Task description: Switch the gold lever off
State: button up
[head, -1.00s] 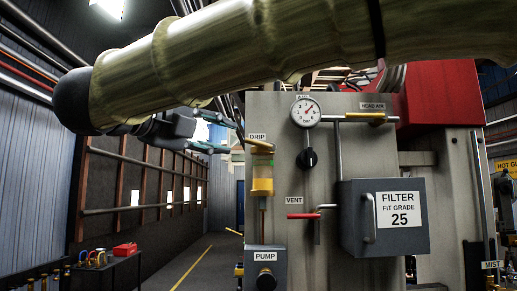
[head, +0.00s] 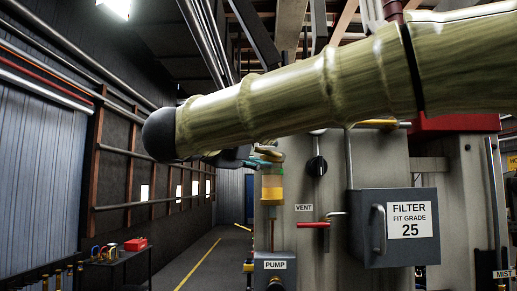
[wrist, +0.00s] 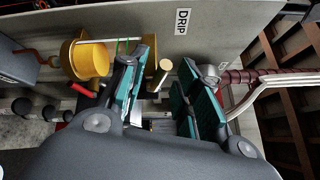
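A short gold lever (wrist: 161,74) stands out from the grey panel below the DRIP label (wrist: 182,20) in the wrist view. My gripper (wrist: 166,62) is open, with its teal-padded fingers on either side of this lever; gaps show, and I see no clear grip. In the head view my gripper (head: 262,156) is at the top of the yellow drip cup (head: 272,188), partly hidden by my arm.
A red VENT lever (head: 313,225), a black knob (head: 317,166) and a grey FILTER box (head: 395,227) are on the panel to the right. A PUMP box (head: 274,268) is below. The aisle (head: 205,258) on the left is clear.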

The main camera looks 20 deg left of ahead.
jog(key=shift+s, duration=0.1)
jog(key=shift+c, duration=0.6)
grip_shut()
jog(key=shift+f, duration=0.1)
jog(key=f+n+t+b, duration=0.1)
jog(key=b, duration=0.1)
jog(key=shift+a+b, duration=0.1)
jog(key=shift+b, duration=0.3)
jog(key=shift+f+n+t+b, duration=0.2)
jog(key=shift+n+t+b, duration=0.2)
jog(key=shift+n+b, duration=0.55)
